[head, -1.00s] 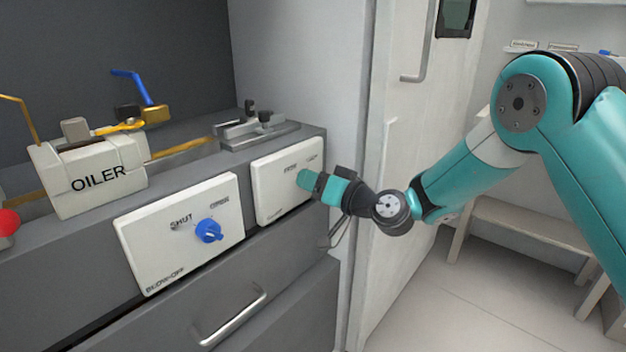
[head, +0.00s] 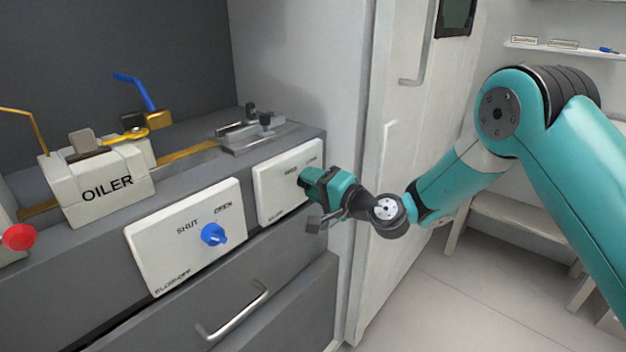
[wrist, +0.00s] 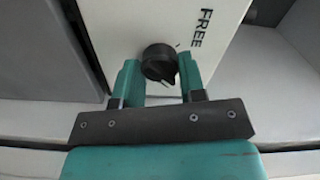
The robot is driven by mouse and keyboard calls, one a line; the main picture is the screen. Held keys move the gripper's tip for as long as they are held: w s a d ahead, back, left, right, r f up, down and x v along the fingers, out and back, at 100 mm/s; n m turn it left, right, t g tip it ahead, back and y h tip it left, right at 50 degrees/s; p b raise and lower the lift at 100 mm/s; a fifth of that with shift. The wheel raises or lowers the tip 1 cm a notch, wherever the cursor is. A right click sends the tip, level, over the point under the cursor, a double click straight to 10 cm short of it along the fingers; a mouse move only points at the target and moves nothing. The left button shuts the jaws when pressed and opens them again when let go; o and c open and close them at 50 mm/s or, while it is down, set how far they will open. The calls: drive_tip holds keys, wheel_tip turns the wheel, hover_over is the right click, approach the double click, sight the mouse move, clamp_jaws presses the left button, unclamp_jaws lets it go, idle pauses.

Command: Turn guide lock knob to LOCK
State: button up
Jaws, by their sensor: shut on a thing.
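The guide lock knob is a black round knob (wrist: 159,64) on a white panel, seen in the wrist view between the two teal fingers of my gripper (wrist: 160,80). The gripper is shut on it. The word FREE is printed beside the knob, and LOCK cannot be read there. In the head view my gripper (head: 308,183) is at the right-hand white panel (head: 271,184) and hides the knob. The lettering on that panel is too small to read.
Left of it, a white panel marked SHUT and OPEN (head: 165,265) carries a blue knob (head: 213,235). An OILER box (head: 95,188) and a metal guide fixture (head: 250,135) stand on the counter above. A drawer handle (head: 240,312) is below; a white door (head: 400,180) is at right.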

idle(0.4)
drive_tip(key=o, duration=0.9)
drive_tip(key=b+v, duration=1)
drive_tip(key=v, duration=0.7)
drive_tip(key=shift+s+d, duration=0.15)
drive_tip(key=shift+s, duration=0.05)
